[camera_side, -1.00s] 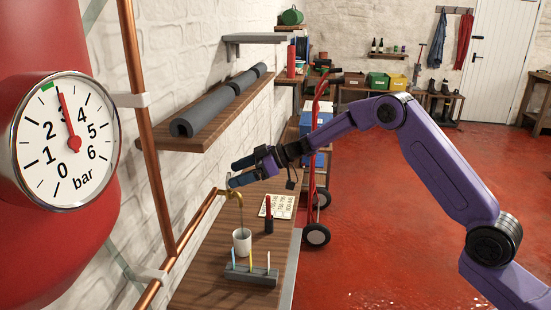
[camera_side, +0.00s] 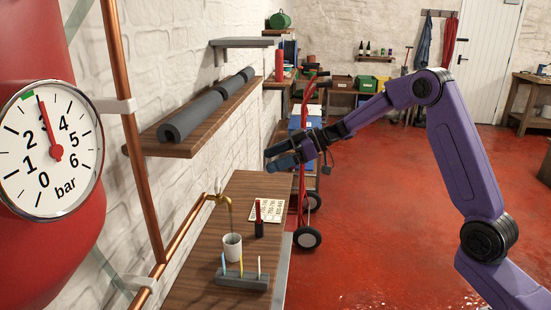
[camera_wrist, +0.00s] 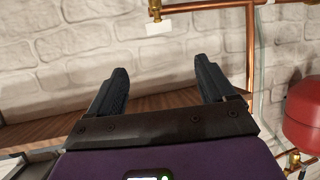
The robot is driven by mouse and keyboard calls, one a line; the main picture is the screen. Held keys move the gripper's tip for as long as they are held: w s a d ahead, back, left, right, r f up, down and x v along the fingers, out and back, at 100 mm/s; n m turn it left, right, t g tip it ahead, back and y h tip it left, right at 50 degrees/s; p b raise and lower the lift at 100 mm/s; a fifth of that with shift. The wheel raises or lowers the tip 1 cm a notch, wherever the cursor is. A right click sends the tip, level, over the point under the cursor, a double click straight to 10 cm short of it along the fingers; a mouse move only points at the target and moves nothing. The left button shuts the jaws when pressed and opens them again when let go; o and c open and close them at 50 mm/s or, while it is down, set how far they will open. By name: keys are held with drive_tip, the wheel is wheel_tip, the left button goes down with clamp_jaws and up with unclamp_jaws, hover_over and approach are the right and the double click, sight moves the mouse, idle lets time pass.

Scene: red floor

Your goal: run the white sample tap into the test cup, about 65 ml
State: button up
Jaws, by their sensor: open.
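The brass tap (camera_side: 222,197), with a small pale handle, sticks out from the copper pipe over the bench in the side view. A thin golden-brown line runs from its spout down to the white test cup (camera_side: 232,247); I cannot tell if it is flowing water or part of the spout. The cup stands upright on the bench, its fill level hidden. My gripper (camera_side: 267,160) is open and empty, above and right of the tap and apart from it. In the wrist view, its open fingers (camera_wrist: 160,72) point at the white brick wall, with a brass fitting (camera_wrist: 155,10) above.
A grey rack (camera_side: 243,279) with several coloured sticks stands in front of the cup. A shelf with grey pipe insulation (camera_side: 190,115) overhangs the left. A red hand truck (camera_side: 303,190) stands behind.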

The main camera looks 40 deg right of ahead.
drive_tip(key=t+y, duration=0.2)
drive_tip(key=y, duration=0.2)
approach(219, 181)
drive_tip(key=x, duration=1.2)
drive_tip(key=shift+w+a, duration=0.15)
drive_tip(key=c, duration=1)
drive_tip(key=shift+o, duration=0.2)
